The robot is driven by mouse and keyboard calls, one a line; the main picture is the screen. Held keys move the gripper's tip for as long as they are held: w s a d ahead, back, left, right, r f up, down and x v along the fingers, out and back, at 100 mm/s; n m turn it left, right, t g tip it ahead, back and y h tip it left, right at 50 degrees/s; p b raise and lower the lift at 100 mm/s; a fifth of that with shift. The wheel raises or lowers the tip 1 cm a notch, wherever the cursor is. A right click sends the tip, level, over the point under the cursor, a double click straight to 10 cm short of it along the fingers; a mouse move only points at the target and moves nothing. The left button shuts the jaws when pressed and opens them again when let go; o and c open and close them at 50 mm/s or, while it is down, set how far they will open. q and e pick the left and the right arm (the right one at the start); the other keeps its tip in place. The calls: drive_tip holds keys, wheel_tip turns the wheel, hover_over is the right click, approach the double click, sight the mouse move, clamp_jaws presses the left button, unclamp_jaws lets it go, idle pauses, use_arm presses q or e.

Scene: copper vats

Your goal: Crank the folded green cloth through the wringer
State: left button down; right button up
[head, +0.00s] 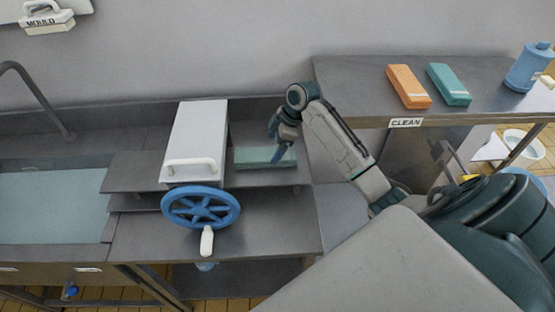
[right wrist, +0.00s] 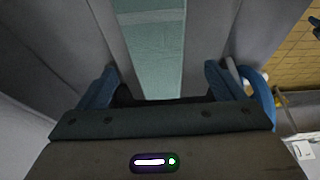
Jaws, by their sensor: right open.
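The wringer (head: 197,142) is a white housing on the metal bench, left of centre in the head view. A blue crank wheel (head: 180,192) with a white handle (head: 207,240) pointing down is on its front. The folded green cloth (head: 250,163) lies flat on the ledge just right of the wringer. It also shows in the right wrist view (right wrist: 152,50), between and beyond the fingers. My right gripper (head: 276,143) is open over the cloth's right part, pointing down. I cannot tell whether its fingers touch the cloth. My left gripper is out of view.
A water-filled sink (head: 50,210) with a tap (head: 40,100) is at the left. A raised shelf marked CLEAN (head: 350,85) at the right holds an orange block (head: 408,87), a teal block (head: 449,84) and a blue jug (head: 528,68). The bench right of the wheel is bare.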

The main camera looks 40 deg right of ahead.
drive_tip(key=s+a+r+b, duration=0.1)
drive_tip(key=s+a+b, duration=0.4)
drive_tip(key=s, duration=0.8)
drive_tip(key=a, duration=0.3)
drive_tip(key=shift+s+a, duration=0.15)
drive_tip(key=shift+a, duration=0.05)
